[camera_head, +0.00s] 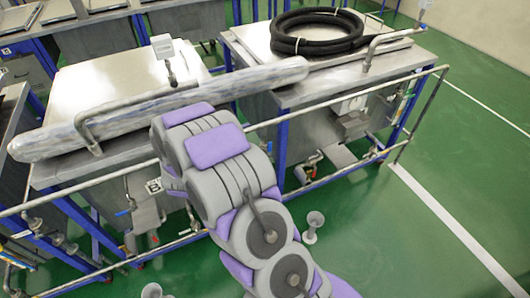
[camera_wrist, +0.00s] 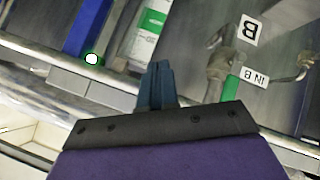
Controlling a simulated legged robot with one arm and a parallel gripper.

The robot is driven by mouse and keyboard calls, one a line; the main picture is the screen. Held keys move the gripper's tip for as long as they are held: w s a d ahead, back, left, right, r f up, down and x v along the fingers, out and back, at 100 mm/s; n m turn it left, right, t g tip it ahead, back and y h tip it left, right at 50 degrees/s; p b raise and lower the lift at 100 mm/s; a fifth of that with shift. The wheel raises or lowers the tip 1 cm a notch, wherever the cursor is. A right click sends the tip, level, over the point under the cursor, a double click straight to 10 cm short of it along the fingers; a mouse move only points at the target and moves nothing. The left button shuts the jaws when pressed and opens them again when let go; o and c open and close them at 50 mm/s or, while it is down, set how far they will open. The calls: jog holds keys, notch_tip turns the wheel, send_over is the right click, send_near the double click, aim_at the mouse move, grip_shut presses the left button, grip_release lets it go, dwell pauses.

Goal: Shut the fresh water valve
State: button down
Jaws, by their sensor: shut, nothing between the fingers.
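In the wrist view, my gripper (camera_wrist: 157,70) is shut and empty, with its dark blue-grey fingers together in front of a metal rail. To its right is a metal pipe fitting (camera_wrist: 219,66), with a "B" label (camera_wrist: 250,29) above and an "IN B" label (camera_wrist: 255,77) beside it. A bent metal piece (camera_wrist: 299,66) lies farther right. I cannot tell which part is the fresh water valve. In the head view, small blue handles (camera_head: 123,213) sit on pipes below the left tank. My gripper is hidden there behind my arm.
A long metal rail (camera_head: 330,100) runs in front of the steel tanks (camera_head: 120,75). A wrapped roll (camera_head: 215,92) lies across the left tank and a black hose (camera_head: 318,45) is coiled on the right one. Green floor (camera_head: 465,150) is clear at right.

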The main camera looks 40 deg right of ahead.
jog(key=s+d+f+n+h, duration=0.1)
jog(key=s+d+f+h, duration=0.1)
jog(key=d+f+h, duration=0.35)
jog(key=n+h+b, duration=0.3)
jog(key=h, duration=0.2)
send_near(270, 147)
jog(key=w+d, duration=0.5)
jog(key=shift+s+a+f+t, duration=0.1)
jog(key=shift+a+f+t, duration=0.1)
jog(key=shift+f+t, duration=0.2)
jog(key=shift+a+r, duration=0.1)
jog(key=shift+a, duration=0.1)
jog(key=shift+d, duration=0.15)
